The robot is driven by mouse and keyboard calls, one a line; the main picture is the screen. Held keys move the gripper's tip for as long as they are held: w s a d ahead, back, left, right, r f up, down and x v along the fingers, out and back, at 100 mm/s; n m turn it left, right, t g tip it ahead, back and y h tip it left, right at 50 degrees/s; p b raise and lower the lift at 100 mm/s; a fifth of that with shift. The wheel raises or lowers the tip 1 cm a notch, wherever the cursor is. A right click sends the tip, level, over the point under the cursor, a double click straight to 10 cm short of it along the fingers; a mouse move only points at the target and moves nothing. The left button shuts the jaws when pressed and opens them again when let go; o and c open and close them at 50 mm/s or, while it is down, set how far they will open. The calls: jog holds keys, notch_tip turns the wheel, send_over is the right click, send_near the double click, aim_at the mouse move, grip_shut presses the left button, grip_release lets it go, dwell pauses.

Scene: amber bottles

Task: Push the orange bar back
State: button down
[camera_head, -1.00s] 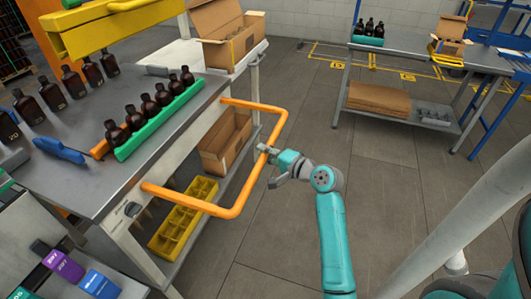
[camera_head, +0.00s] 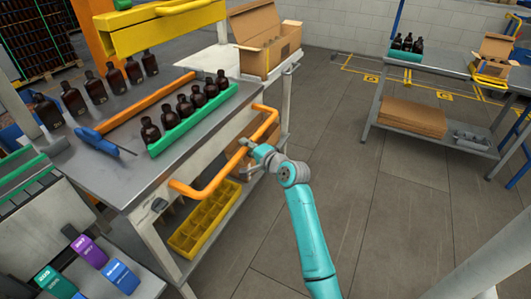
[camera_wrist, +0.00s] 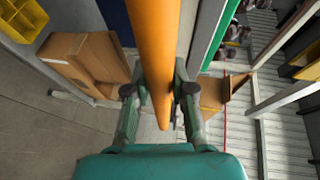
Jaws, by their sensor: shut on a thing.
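The orange bar (camera_head: 218,178) is a U-shaped handle on the near side of the grey bench (camera_head: 95,172). My gripper (camera_head: 252,149) is shut on its outer length. In the wrist view the bar (camera_wrist: 156,45) runs between the two fingers (camera_wrist: 158,95). Several upright amber bottles (camera_head: 184,108) stand in a row along the green rail. Another row of bottles (camera_head: 97,88) stands behind the orange strip.
A blue tool (camera_head: 97,141) lies on the bench at the left. A yellow divided bin (camera_head: 205,220) sits on the lower shelf. An open cardboard box (camera_head: 265,45) stands beyond the bench. The floor (camera_head: 390,215) at the right is clear.

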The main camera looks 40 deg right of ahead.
jog(key=w, duration=0.1)
jog(key=w+a, duration=0.1)
jog(key=w, duration=0.1)
jog(key=w+a, duration=0.1)
jog(key=w, duration=0.1)
jog(key=shift+w, duration=0.25)
jog(key=c, duration=1)
grip_release()
jog(key=shift+w, duration=0.1)
jog(key=s, duration=0.4)
jog(key=s+r, duration=0.1)
jog(key=s, duration=0.3)
jog(key=s+r, duration=0.1)
jog(key=s, duration=0.2)
jog(key=shift+s+a, duration=0.35)
jog(key=shift+s, duration=0.05)
